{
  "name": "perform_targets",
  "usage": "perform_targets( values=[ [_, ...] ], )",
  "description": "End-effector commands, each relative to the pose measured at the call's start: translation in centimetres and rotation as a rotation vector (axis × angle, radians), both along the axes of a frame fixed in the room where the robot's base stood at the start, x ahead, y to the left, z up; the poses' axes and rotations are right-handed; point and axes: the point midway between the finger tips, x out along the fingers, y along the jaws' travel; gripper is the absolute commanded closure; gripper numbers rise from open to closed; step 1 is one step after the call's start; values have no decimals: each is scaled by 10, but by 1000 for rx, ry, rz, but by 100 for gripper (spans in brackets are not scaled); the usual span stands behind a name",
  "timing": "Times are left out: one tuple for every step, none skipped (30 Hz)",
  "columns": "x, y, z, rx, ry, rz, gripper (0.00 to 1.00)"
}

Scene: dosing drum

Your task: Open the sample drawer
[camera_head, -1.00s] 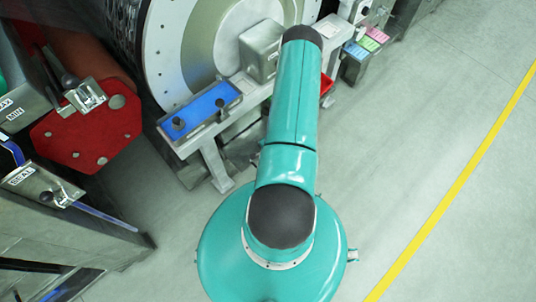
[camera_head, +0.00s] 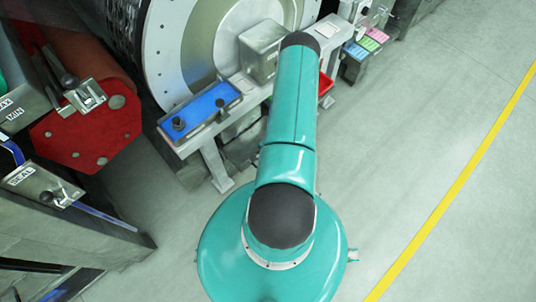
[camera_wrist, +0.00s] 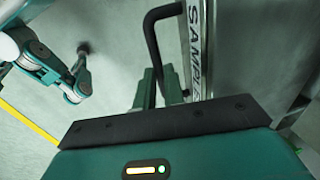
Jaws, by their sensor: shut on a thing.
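The sample drawer's front, with a strip lettered "SAMPLE" (camera_wrist: 195,45), stands at the upper right of the wrist view. A black bow-shaped handle (camera_wrist: 152,40) projects from it. My gripper (camera_wrist: 160,88) has its green fingers at the handle's lower part and is shut on it. The exact contact is partly hidden by the dark edge of my gripper's housing. In the head view my own arm hides the gripper and handle. How far the drawer stands out cannot be told.
A blue-topped panel with black knobs (camera_head: 205,108) stands before the large drum (camera_head: 168,45). A red plate (camera_head: 85,135) is at the left. A red part (camera_head: 325,84) shows just right of my arm. The floor right, with a yellow line (camera_head: 450,200), is clear.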

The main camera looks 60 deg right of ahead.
Motion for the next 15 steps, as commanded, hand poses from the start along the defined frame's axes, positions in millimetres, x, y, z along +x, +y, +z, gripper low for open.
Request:
perform_targets(
  values=[
    [-4,1,0,2,2,-1,100],
    [-7,2,0,3,2,-2,100],
    [-11,3,0,3,2,-2,100],
    [-15,4,0,3,2,-3,100],
    [-19,4,0,2,4,-3,100],
    [-25,6,0,3,3,-4,100],
    [-30,7,0,4,4,-5,100],
    [-36,8,0,4,4,-6,100],
    [-43,10,0,4,3,-5,100],
    [-50,12,0,5,4,-5,100],
    [-56,13,0,5,4,-5,100],
    [-65,15,0,4,3,-7,100],
    [-72,17,0,5,4,-6,100],
    [-80,19,0,5,3,-6,100],
    [-89,21,0,4,3,-7,100]
  ],
)
